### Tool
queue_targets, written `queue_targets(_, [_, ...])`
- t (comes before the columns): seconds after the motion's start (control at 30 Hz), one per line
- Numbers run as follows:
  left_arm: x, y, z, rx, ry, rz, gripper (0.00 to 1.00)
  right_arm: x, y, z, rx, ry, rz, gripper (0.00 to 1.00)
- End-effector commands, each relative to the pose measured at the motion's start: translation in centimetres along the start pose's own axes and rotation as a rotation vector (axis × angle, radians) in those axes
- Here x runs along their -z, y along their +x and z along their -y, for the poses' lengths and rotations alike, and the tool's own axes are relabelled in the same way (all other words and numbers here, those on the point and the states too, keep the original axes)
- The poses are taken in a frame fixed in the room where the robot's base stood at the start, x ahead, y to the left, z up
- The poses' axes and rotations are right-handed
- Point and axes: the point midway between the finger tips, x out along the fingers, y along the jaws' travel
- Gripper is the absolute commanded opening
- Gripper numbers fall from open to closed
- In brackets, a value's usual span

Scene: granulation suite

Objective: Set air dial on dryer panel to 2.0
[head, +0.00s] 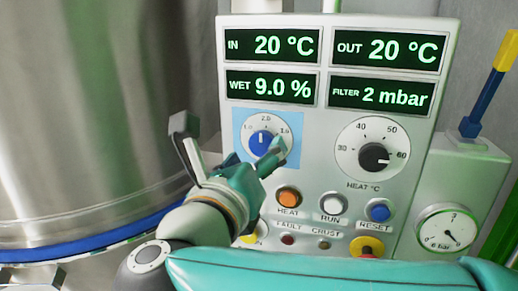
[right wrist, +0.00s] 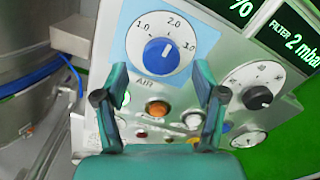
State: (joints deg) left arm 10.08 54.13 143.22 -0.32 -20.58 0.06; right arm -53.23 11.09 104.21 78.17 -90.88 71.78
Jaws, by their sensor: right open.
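The air dial (head: 262,142) is a blue knob on a white round scale with a light blue backing, at the left of the dryer panel (head: 318,125). The right wrist view shows the dial (right wrist: 160,52) close, with 1.0, 2.0 and 3.0 around it. The knob's pointer is too small to read surely. My right gripper (head: 230,136) is open and empty in front of the panel; one finger overlaps the dial's lower right in the head view. In the right wrist view its fingers (right wrist: 161,78) stand apart below and either side of the knob. My left gripper is out of view.
The black heat dial (head: 374,157) sits right of the air dial. Below are an orange heat button (head: 289,197), a white run button (head: 332,204) and a blue reset button (head: 379,211). A large steel vessel (head: 95,110) fills the left. A pressure gauge (head: 447,230) is at right.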

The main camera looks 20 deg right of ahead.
Motion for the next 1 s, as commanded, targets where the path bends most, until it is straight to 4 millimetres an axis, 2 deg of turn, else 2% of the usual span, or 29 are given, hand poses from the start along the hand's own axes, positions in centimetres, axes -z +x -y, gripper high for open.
queue_targets(0.2, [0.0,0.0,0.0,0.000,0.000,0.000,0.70,-0.1,-4.7,-0.2,-0.006,0.000,0.005,0.70])
queue_targets(0.4, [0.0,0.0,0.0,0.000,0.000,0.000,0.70,0.0,-7.6,-0.2,-0.003,-0.001,0.002,0.70])
queue_targets(0.6, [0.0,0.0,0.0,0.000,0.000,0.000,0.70,0.1,-8.6,-0.1,-0.001,-0.001,0.000,0.70])
queue_targets(1.0, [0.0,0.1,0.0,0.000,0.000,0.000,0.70,0.1,-8.3,-0.1,-0.002,0.000,-0.001,0.70])
